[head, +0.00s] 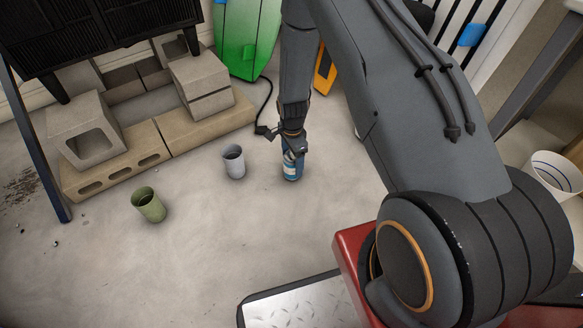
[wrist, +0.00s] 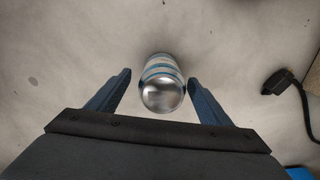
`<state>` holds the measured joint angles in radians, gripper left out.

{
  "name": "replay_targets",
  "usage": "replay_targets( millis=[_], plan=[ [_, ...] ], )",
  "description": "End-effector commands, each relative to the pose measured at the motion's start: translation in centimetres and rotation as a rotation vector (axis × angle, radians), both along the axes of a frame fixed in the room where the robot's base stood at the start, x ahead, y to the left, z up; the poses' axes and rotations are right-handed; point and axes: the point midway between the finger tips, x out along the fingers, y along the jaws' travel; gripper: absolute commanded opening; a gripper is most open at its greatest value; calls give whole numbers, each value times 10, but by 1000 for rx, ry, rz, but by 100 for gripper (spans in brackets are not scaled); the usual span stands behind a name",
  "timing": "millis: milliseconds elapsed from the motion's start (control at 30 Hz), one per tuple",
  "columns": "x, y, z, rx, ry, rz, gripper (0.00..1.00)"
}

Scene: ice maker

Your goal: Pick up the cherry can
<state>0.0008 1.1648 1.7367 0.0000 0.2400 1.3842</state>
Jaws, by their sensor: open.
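A can with blue and pale bands (head: 291,170) stands upright on the floor near the middle of the head view. Its label cannot be read, so I cannot tell whether it is the cherry can. In the wrist view, its silver end and striped side (wrist: 161,88) show between my fingers. My gripper (head: 291,150) is above and around the top of the can. In the wrist view, my gripper (wrist: 160,82) is open, with one blue finger on each side of the can and a gap on both sides.
A grey-white cup (head: 233,162) and a green cup (head: 149,205) stand on the floor to the left. Concrete blocks (head: 210,130) lie behind them. A black cable with a plug (wrist: 280,83) lies right of the can. Floor in front is clear.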

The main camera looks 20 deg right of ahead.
Motion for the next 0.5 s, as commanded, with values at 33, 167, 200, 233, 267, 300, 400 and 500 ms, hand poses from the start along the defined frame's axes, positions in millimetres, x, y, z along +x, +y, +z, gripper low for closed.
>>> replay_targets(
  millis=[33, 167, 200, 233, 267, 300, 400, 500],
  plan=[
    [0, 0, -7, 0, 1, 0, 73],
    [1, 0, -12, 0, 0, 1, 73],
    [1, 0, -14, 0, 0, 1, 73],
    [1, 0, -17, 0, 0, 2, 73],
    [2, 0, -20, 0, 0, 2, 73],
    [2, 0, -24, 0, 0, 2, 73],
    [3, 0, -36, 0, 1, 2, 73],
    [4, 0, -50, 0, 1, 2, 73]
  ],
)
